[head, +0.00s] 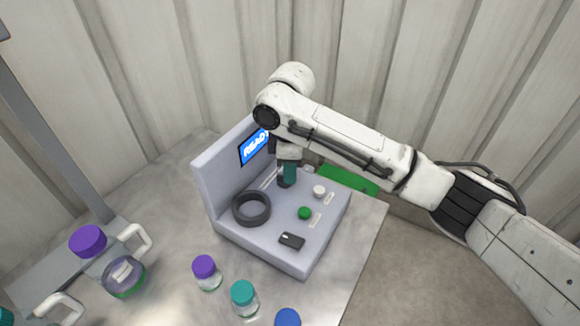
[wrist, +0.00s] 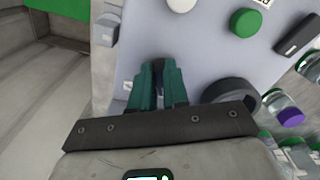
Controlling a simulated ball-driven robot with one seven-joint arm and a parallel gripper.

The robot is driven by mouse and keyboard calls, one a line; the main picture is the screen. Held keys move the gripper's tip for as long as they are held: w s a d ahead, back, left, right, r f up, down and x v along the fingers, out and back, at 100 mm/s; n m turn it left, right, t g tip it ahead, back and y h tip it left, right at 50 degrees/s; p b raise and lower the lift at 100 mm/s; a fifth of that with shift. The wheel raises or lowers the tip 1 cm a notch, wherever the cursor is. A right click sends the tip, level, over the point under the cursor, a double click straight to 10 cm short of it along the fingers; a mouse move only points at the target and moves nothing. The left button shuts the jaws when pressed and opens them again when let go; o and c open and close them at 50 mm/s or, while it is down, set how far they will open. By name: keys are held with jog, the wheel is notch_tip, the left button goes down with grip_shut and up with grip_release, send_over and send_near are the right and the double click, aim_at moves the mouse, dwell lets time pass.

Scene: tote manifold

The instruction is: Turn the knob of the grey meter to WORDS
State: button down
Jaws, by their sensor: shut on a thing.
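The grey meter (head: 262,246) stands on the bench, with a sloping panel and an upright back. Its blue screen (head: 252,149) shows white letters starting "READ"; my arm covers the right part. My gripper (head: 289,172) points down at the back of the panel and is shut on a dark knob (head: 283,182). In the wrist view the teal fingers of my gripper (wrist: 158,78) stand on either side of the knob, mostly hiding it. I cannot read the knob's pointer or any marks around it.
On the panel are a dark ring (head: 251,208), a green button (head: 305,213), a white button (head: 319,191) and a black switch (head: 291,240). Purple-capped (head: 206,270) and teal-capped (head: 244,297) bottles stand in front. A green object (head: 348,181) lies behind.

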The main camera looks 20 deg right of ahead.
jog(key=shift+n, duration=0.3)
jog(key=c, duration=1.1)
grip_release()
notch_tip(320, 180, up, 11)
jog(key=shift+f+p, duration=0.1)
jog(key=shift+p, duration=0.25)
